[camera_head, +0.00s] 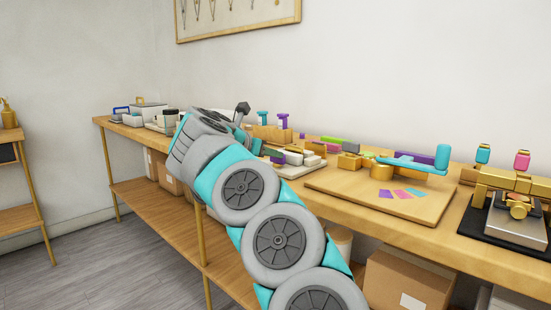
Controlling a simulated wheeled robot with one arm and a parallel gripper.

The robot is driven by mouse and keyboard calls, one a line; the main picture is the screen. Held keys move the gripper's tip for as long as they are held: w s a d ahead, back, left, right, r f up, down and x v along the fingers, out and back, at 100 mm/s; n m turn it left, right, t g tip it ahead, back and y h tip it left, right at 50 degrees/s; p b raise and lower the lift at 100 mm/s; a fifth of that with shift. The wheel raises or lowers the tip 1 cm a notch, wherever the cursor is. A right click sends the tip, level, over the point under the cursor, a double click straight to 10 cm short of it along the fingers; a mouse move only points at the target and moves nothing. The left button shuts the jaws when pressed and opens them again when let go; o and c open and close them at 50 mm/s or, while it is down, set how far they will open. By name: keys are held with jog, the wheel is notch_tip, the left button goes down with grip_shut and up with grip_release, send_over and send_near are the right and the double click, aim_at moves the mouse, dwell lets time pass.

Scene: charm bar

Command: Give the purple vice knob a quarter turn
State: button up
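A purple-topped upright piece (282,118) stands toward the back of the wooden bench, just right of my arm's end. A teal-topped piece (262,116) of similar shape stands to its left. My gripper (242,108) is a small dark shape beyond my grey and teal arm, above the bench and left of the two upright pieces. It looks apart from them. Its fingers are too small to read.
The wooden bench (418,236) runs along the wall. A wooden board (340,188) bears coloured swatches and the lever. A gold press (515,182) with teal and pink knobs stands at right. White blocks (300,157) lie near my arm. Cardboard boxes (405,280) sit below.

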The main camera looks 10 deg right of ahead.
jog(key=shift+s+d+r+b, duration=0.25)
jog(key=shift+s+d, duration=0.2)
jog(key=shift+d, duration=0.15)
jog(key=shift+s+d+r+b, duration=0.25)
jog(key=shift+s+d, duration=0.15)
jog(key=shift+d, duration=0.2)
jog(key=shift+s+d+r+b, duration=0.2)
jog(key=shift+s+r+b, duration=0.15)
jog(key=shift+s, duration=0.2)
jog(key=shift+s+d+r+b, duration=0.2)
jog(key=shift+s+r+b, duration=0.1)
jog(key=shift+s, duration=0.25)
jog(key=shift+a, duration=0.15)
jog(key=shift+w, duration=0.1)
jog(key=shift+r, duration=0.1)
jog(key=v, duration=0.7)
jog(key=shift+s+a+b, duration=0.2)
jog(key=shift+s+b, duration=0.05)
jog(key=shift+b, duration=0.15)
jog(key=shift+r, duration=0.15)
